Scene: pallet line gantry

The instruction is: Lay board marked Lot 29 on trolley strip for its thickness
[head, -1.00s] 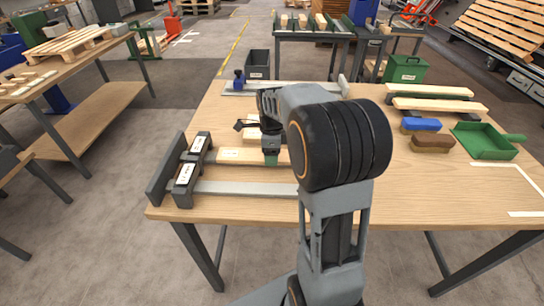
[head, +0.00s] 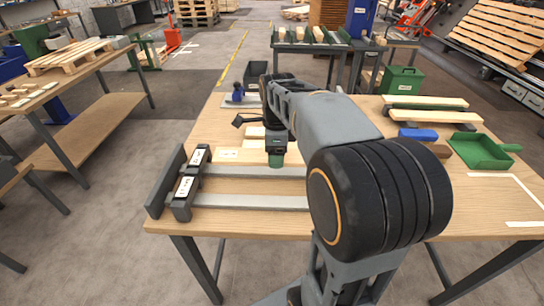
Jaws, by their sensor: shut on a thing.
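My gripper (head: 275,161) is over the workbench, pointing down, and is shut on a pale wooden board (head: 230,154). The board shows to the left of the gripper, with a small white label too small to read. It appears just beyond the farther of two grey bars (head: 250,172); I cannot tell its height above the bench. Another pale board (head: 255,132) lies behind, partly hidden by my arm. I cannot read Lot 29 anywhere, and I cannot tell which surface is the trolley strip.
Dark blocks with white labels (head: 187,187) stand at the bars' left ends. At right are boards on dark supports (head: 430,102), a blue block (head: 418,134), a green scoop tray (head: 480,150) and a green box (head: 404,80). A rack with boards (head: 318,36) stands behind.

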